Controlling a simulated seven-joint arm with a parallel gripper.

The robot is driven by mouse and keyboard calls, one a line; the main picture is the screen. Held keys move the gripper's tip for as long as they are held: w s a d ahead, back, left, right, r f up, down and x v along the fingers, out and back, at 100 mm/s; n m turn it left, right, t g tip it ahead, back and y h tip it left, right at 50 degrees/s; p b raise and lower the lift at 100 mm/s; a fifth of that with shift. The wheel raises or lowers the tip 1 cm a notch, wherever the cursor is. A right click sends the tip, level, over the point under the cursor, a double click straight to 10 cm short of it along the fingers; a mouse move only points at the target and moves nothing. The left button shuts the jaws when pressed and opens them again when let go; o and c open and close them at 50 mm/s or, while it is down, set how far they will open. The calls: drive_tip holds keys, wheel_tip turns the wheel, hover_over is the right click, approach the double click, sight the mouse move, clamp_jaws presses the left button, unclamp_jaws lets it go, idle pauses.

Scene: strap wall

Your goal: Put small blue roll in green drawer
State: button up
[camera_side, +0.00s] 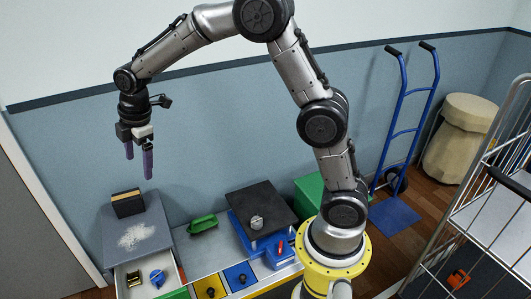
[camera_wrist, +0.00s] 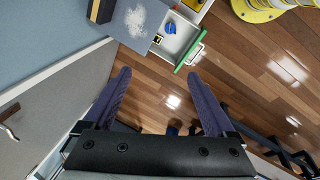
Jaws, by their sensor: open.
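A drawer with a green front (camera_wrist: 189,52) stands pulled out from under a grey top; its pale inside also shows in the side view (camera_side: 137,292). A small blue object (camera_side: 157,277), which looks like the small blue roll, lies inside that drawer; it also shows in the wrist view (camera_wrist: 170,28). A small dark and yellowish object (camera_side: 133,278) lies beside it, apart. My gripper (camera_side: 139,171) is open and empty, its purple fingers pointing down, high above the grey top and drawer. In the wrist view, nothing is between the fingers (camera_wrist: 161,88).
A brush-like block (camera_side: 128,204) and white powder (camera_side: 136,236) are on the grey top. Yellow (camera_side: 210,288) and blue (camera_side: 240,277) drawer fronts are to the right. A green scoop (camera_side: 202,224) and a black slab (camera_side: 261,208) sit behind them.

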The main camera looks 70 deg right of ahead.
drive_tip(key=s+d+r+m+t, duration=0.1)
drive_tip(key=s+r+m, duration=0.4)
drive_tip(key=s, duration=0.6)
drive_tip(key=s+d+r+m+t, duration=0.1)
drive_tip(key=s+r+m, duration=0.35)
drive_tip(key=s, duration=0.65)
drive_tip(key=s+f+m, duration=0.1)
drive_tip(key=s+m, duration=0.3)
drive_tip(key=s, duration=0.5)
drive_tip(key=shift+s+f+t, duration=0.35)
drive_tip(key=shift+t, duration=0.05)
drive_tip(key=shift+a, duration=0.1)
